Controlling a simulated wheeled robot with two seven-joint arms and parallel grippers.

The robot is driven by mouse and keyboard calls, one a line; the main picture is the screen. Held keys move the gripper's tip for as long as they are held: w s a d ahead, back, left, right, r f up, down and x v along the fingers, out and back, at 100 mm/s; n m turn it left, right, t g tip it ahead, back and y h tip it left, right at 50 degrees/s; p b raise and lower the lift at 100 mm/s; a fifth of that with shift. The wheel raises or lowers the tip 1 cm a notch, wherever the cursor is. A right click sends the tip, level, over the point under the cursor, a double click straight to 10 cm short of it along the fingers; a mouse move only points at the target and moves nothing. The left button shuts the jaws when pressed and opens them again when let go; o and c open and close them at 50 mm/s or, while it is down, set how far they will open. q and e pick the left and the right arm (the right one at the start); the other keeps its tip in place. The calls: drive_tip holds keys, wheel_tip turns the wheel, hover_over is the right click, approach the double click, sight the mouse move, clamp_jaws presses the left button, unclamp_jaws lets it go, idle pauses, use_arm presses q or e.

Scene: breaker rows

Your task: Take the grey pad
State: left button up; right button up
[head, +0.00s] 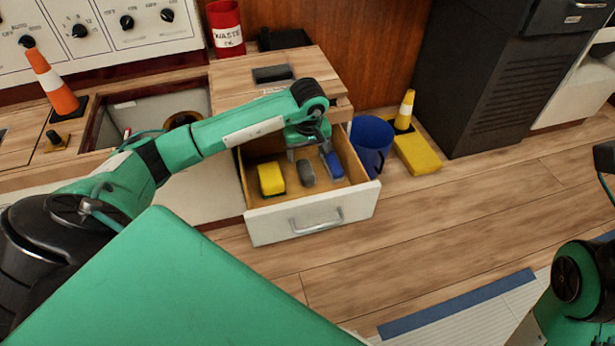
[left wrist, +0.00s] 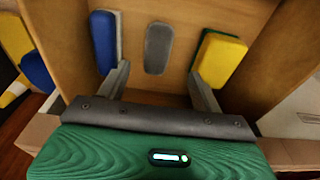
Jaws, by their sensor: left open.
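The grey pad (head: 306,174) lies in the open drawer (head: 262,229), between a yellow sponge-like block (head: 271,179) and a blue block (head: 333,164). In the left wrist view the grey pad (left wrist: 158,48) lies ahead of my left gripper (left wrist: 159,72), roughly centred between its two spread fingers. The left gripper is open and empty. In the head view the left gripper (head: 307,152) is over the back part of the drawer. The fingers do not visibly touch the pad. My right gripper is out of view; only part of my right arm shows.
The drawer walls stand close around the blocks, with the cabinet top (head: 240,84) behind. A blue bucket (head: 370,145) and a yellow-based cone (head: 417,150) stand right of the drawer. A red waste can (head: 226,28) stands at the back.

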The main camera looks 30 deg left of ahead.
sight(306, 168)
use_arm(q)
drive_tip(key=f, duration=0.2)
drive_tip(key=f+b, duration=0.1)
drive_tip(key=shift+w+a+f, duration=0.15)
drive_tip(key=shift+w+f, duration=0.05)
drive_tip(key=shift+f, duration=0.2)
drive_tip(key=f+b, duration=0.3)
drive_tip(key=w+f+b, duration=0.1)
drive_tip(key=f, duration=0.1)
drive_tip(key=shift+a, duration=0.35)
drive_tip(key=shift+c, duration=0.3)
drive_tip(key=c, duration=1)
